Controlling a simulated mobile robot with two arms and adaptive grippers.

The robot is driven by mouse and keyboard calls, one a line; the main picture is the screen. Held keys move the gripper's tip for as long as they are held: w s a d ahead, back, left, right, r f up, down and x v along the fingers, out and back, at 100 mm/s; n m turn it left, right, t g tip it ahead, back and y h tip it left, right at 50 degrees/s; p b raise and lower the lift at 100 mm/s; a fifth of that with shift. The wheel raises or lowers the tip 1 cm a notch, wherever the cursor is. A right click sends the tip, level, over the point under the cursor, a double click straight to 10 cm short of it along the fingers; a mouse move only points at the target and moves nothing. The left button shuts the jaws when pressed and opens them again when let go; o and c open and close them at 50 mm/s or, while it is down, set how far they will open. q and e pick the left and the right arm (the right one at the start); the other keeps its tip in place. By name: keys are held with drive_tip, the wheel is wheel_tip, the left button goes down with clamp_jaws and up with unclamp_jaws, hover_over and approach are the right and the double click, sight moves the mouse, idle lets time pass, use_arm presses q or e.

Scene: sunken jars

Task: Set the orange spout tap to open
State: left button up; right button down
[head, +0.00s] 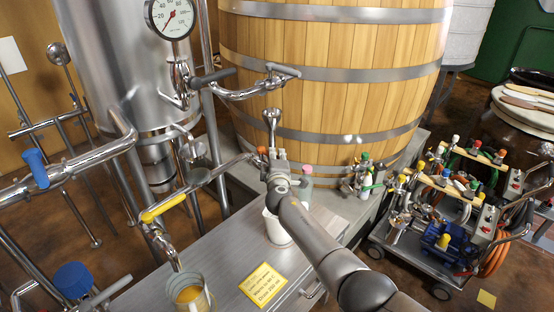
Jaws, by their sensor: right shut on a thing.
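My right arm comes in from the bottom, and its gripper (275,160) is over the middle of the metal cabinet, beside the wooden barrel. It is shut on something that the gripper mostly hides. A small orange piece (262,150) shows at its left side, at the end of a slanting chrome pipe; I cannot tell whether it is the tap's handle. A chrome spout (171,250) with a yellow lever (163,208) points down over a cup of orange liquid (190,292). A white cup (277,228) stands under my gripper. My left gripper does not show.
A yellow label (263,285) lies on the cabinet top (222,255). Pipes with blue handles (36,168) crowd the left. A steel tank with a gauge (171,17) and a wooden barrel (325,60) stand behind. A cart (405,235) with pumps and hoses is at right.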

drive_tip(key=shift+f, duration=0.1)
drive_tip(key=c, duration=1.3)
unclamp_jaws()
drive_tip(key=shift+a, duration=0.1)
drive_tip(key=shift+c, duration=0.2)
drive_tip(key=shift+s, duration=0.15)
drive_tip(key=s+r, duration=0.1)
drive_tip(key=s, duration=0.6)
drive_tip(key=shift+s+a+r, duration=0.15)
drive_tip(key=shift+s+a, duration=0.05)
drive_tip(key=shift+s, duration=0.15)
